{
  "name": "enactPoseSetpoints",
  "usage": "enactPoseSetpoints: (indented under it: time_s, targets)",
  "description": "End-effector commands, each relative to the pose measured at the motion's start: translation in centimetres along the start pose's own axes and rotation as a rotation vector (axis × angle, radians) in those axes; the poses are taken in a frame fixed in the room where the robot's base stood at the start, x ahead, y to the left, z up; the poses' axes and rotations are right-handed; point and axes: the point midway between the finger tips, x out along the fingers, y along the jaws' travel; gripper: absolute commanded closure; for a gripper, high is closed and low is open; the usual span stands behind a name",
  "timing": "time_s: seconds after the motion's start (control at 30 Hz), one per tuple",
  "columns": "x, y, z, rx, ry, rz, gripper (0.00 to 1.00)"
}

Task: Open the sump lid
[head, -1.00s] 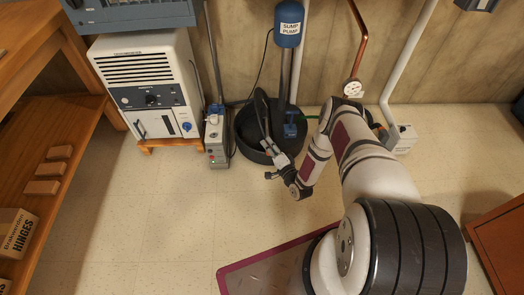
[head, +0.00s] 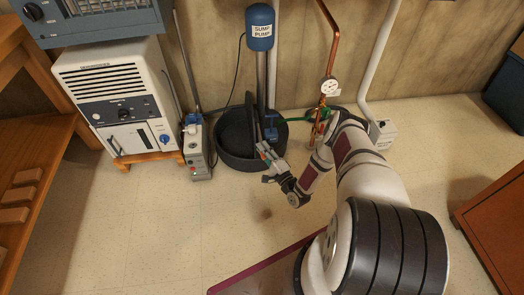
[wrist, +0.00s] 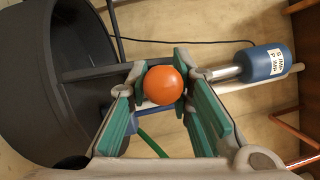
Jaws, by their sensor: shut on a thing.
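The sump (head: 225,160) is a round black basin on the floor below the blue sump pump (head: 261,28). A dark, thin upright shape at the basin, which looks like the lid (head: 249,112) seen nearly edge-on, stands up beside the pump column. My gripper (head: 266,152) is low at the basin's front right side. In the wrist view, an orange ball knob (wrist: 165,84) sits between the green-lined fingers of my gripper (wrist: 163,88), which are shut on it. A large black round part (wrist: 45,90) fills the left of that view. The knob's join to the lid is hidden.
A white dehumidifier (head: 118,95) and a grey box with lights (head: 197,150) stand left of the sump. A copper pipe with a gauge (head: 329,87) and a white pipe rise at the right. Floor in front is clear; a wooden cabinet (head: 495,215) is at right.

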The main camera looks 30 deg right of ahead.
Motion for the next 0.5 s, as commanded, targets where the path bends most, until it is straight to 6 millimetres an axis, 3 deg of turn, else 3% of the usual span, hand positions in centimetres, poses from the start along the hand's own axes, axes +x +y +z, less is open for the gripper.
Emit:
enactPoseSetpoints:
  time_s: [0.27,0.3,0.33,0.37,0.5]
  targets:
    - [0.11,0.2,-0.22,-0.005,0.006,0.007,1.0]
    - [0.11,0.19,-0.22,-0.005,0.006,0.006,0.71]
    - [0.1,0.19,-0.2,-0.004,0.006,0.006,0.64]
    - [0.1,0.18,-0.17,-0.004,0.005,0.006,0.59]
    - [0.08,0.13,-0.09,-0.003,0.003,0.004,0.59]
